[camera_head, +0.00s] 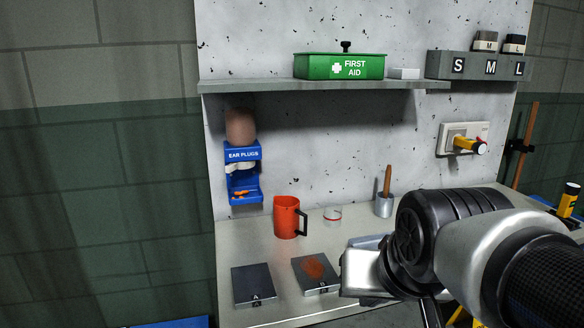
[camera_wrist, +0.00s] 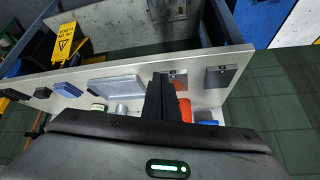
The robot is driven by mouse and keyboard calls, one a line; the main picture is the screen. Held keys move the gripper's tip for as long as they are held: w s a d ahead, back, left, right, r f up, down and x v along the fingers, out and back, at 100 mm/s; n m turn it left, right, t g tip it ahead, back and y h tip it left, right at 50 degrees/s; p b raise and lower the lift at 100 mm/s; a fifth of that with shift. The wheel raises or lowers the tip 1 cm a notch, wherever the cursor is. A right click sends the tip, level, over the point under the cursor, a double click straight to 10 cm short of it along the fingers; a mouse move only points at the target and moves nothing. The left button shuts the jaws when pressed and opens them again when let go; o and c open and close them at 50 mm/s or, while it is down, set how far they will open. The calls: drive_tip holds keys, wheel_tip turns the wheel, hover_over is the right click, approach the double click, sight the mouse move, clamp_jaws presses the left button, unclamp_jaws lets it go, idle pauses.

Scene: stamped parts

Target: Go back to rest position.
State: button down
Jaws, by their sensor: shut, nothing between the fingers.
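My gripper (camera_wrist: 161,98) shows in the wrist view as a narrow dark shape at the middle, its fingers together with nothing between them. Behind it lie the bench top and an orange-red mug (camera_wrist: 185,108), partly hidden by the gripper. In the head view my arm reaches in from the right over the bench's front right part. The gripper's fingertips cannot be made out there. The orange mug (camera_head: 286,217) stands upright on the bench, left of my arm and apart from it.
Two grey plates, one plain (camera_head: 254,284) and one with a rusty patch (camera_head: 314,272), lie on the bench (camera_head: 240,240). A pot with a wooden handle (camera_head: 384,205) stands behind my arm. A shelf (camera_head: 310,86) above holds a green first aid box (camera_head: 340,66).

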drive_tip(key=s+d+n+g+p, duration=0.1)
drive_tip(key=s+d, duration=0.1)
drive_tip(key=s, duration=0.4)
wheel_tip(320, 180, up, 24)
drive_tip(key=p, duration=2.4)
drive_tip(key=shift+w+d, duration=0.15)
drive_tip(key=shift+w, duration=0.05)
